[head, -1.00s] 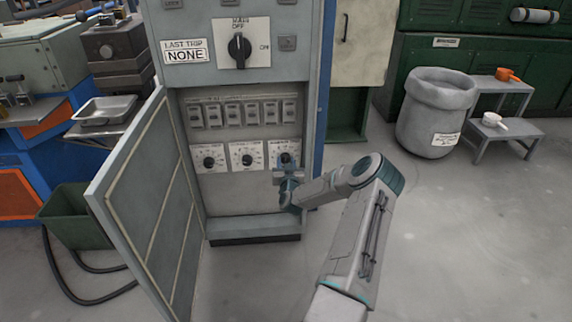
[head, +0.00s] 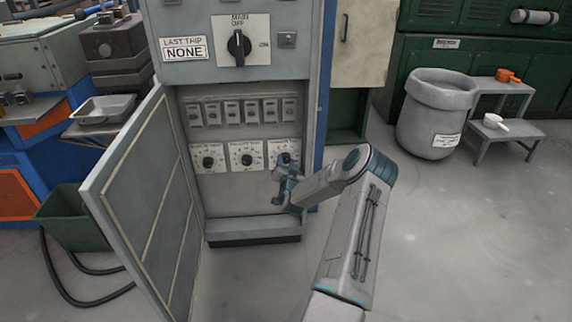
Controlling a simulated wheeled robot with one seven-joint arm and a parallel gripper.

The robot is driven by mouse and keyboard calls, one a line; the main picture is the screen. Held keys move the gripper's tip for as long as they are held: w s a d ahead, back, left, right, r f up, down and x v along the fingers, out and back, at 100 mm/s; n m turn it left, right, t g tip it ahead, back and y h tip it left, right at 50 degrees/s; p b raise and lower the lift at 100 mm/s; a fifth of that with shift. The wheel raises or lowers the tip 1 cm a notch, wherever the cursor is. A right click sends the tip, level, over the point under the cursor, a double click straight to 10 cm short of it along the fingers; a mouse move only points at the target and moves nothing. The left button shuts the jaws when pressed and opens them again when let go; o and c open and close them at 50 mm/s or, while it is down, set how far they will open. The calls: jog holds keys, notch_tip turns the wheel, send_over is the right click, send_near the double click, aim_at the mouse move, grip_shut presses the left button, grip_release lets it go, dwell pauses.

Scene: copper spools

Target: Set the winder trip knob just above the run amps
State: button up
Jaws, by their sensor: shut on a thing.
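The grey electrical cabinet (head: 250,203) stands open, its door (head: 140,205) swung out to the left. Inside, three dial knobs sit in a row on white plates: a left knob (head: 208,162), a middle knob (head: 246,160) and a right knob (head: 284,158). My gripper (head: 284,168) is at the right knob, shut on it, and hides part of it and the lower part of its plate. The plate lettering is too small to read, so I cannot tell the set value or which knob is the winder's.
Several breaker switches (head: 232,110) sit above the knobs. The main switch (head: 239,46) and a "LAST TRIP NONE" label (head: 184,48) are higher up. A green bin (head: 72,222) stands left of the door, and a grey barrel (head: 436,115) stands at right.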

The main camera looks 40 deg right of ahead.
jog(key=o, duration=1)
jog(key=p+v, duration=0.4)
jog(key=v, duration=1)
